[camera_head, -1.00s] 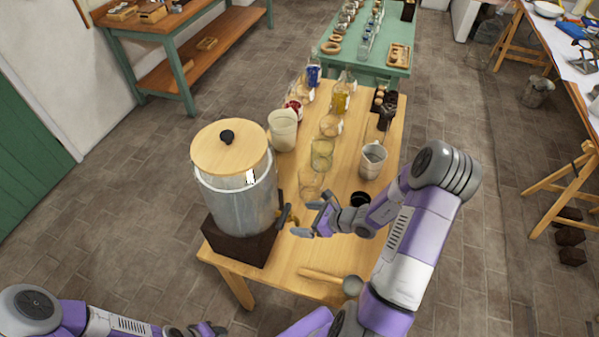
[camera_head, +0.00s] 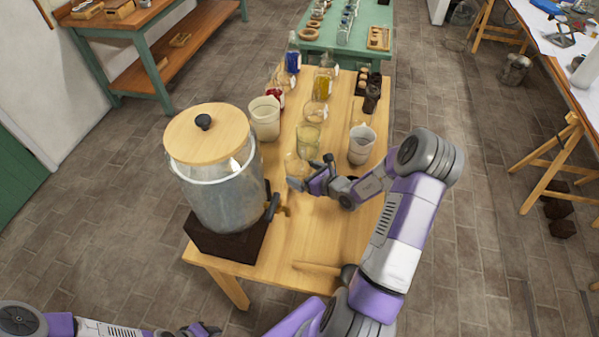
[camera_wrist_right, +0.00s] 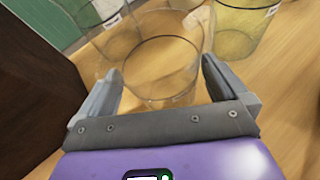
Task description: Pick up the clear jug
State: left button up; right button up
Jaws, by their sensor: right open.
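A clear glass vessel (camera_head: 294,161), which I take for the clear jug, stands upright on the wooden table right of the big drum; no handle or spout is distinct. My right gripper (camera_head: 310,172) is open, low over the table beside it, and partly hides it. In the right wrist view, the clear vessel (camera_wrist_right: 162,72) stands in front of and partly between the open fingers (camera_wrist_right: 160,82); I cannot tell whether they touch it. My left gripper (camera_head: 203,330) is at the bottom edge, its jaws unclear.
A large lidded glass drum with a tap (camera_head: 215,190) stands close on the left. A yellowish glass (camera_head: 308,138) is just behind the clear vessel. A whitish jug (camera_head: 265,118) and a pale handled jug (camera_head: 361,146) stand nearby. The right-hand table surface is fairly clear.

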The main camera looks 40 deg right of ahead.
jog(key=shift+x, duration=1.15)
jog(key=shift+c, duration=0.2)
jog(key=c, duration=0.9)
